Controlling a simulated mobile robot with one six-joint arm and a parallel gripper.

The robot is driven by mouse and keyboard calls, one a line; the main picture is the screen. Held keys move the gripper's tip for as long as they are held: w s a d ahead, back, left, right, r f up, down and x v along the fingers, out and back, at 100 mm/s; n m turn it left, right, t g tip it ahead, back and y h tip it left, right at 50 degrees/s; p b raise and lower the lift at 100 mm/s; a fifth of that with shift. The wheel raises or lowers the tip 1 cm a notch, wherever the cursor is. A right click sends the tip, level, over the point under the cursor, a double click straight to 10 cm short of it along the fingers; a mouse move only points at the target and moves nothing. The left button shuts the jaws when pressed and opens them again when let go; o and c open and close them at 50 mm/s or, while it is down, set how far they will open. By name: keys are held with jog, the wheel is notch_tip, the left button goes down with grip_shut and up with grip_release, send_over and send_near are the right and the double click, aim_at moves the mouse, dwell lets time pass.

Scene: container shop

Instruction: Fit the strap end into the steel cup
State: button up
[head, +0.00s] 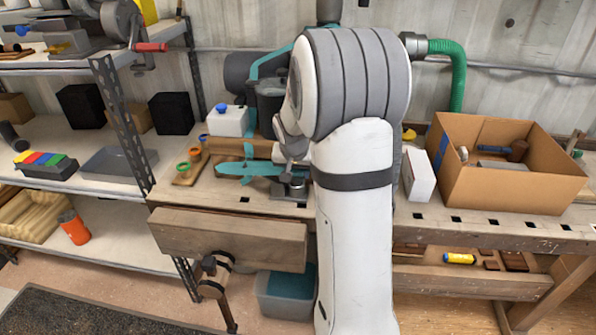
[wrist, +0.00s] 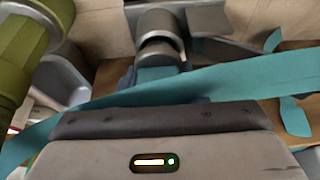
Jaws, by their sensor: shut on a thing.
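A teal strap (head: 240,169) stretches out to the left below my gripper (head: 291,150) in the head view. In the wrist view the strap (wrist: 225,88) crosses in a broad band in front of the gripper's housing. My gripper is shut on the strap; the held end is largely hidden by the gripper and the strap itself. A small grey metal piece that looks like the steel cup (head: 294,190) stands on the bench just under my gripper. I cannot tell whether the strap end touches it or is inside it.
A white jug with a blue cap (head: 228,120) and a wooden block with coloured rings (head: 188,167) stand left of the gripper. A cardboard box (head: 510,190) and a white carton (head: 418,176) stand to the right. A vise (head: 228,240) is at the bench front.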

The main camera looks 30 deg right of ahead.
jog(key=shift+s+a+f+b, duration=0.1)
jog(key=shift+s+f+b, duration=0.2)
jog(key=shift+f+b, duration=0.25)
jog(key=shift+s+f+b, duration=0.25)
jog(key=shift+f+b, duration=0.05)
jog(key=shift+f, duration=0.3)
jog(key=o, duration=1.2)
jog(key=shift+a+r, duration=0.1)
jog(key=shift+r, duration=0.45)
jog(key=v, duration=0.5)
jog(key=p+v, duration=0.1)
jog(key=v, duration=0.2)
jog(key=shift+w+d+r, duration=0.3)
jog(key=shift+d+r, duration=0.05)
jog(key=shift+d, duration=0.05)
jog(key=shift+r, duration=0.1)
